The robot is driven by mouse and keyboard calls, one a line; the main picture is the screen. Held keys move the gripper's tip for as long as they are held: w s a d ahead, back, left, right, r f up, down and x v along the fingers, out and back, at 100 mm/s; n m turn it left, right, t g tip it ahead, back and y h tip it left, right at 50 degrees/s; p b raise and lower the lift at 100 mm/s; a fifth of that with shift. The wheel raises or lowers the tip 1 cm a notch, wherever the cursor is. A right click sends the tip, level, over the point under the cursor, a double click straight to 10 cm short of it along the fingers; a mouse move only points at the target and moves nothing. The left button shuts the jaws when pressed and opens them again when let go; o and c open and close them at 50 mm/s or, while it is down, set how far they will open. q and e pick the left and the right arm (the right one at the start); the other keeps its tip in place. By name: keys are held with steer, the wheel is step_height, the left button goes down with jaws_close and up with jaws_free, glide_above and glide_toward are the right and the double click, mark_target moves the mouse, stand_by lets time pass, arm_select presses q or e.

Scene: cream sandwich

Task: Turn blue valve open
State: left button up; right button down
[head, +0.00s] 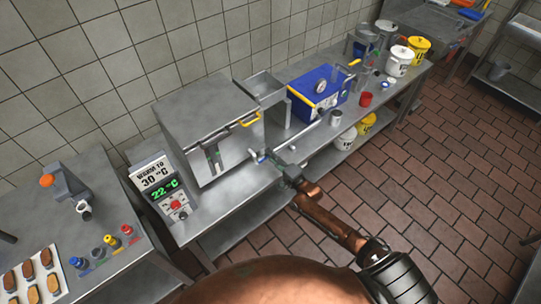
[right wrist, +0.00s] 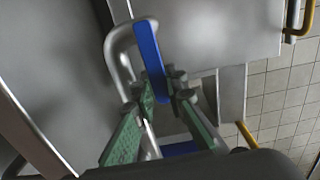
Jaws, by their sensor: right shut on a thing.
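The blue valve (right wrist: 150,60) shows in the right wrist view as a flat blue lever beside a bent metal pipe (right wrist: 120,55). Its near end lies between my right gripper's fingertips (right wrist: 164,93). The green-padded fingers are shut on it. In the head view my right gripper (head: 270,157) is at the front of the large steel tank, and a small blue part of the valve (head: 258,156) shows at its tip. The gripper hides most of the valve there. My left gripper is not in view.
The steel tank (head: 207,115) has a yellow handle (head: 251,119). A control box (head: 163,191) reads 22 °C. A blue machine (head: 318,88) stands further right, with a metal pipe (head: 304,135) before it. Buckets (head: 399,61) stand at the far end. The tiled floor (head: 460,165) is clear.

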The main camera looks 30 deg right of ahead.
steer(key=c, duration=1.9)
jaws_free()
steer(key=shift+c, duration=0.2)
steer(key=shift+s, duration=0.1)
steer(key=v, duration=1.1)
steer(key=shift+s, duration=0.4)
steer(key=shift+f, duration=0.1)
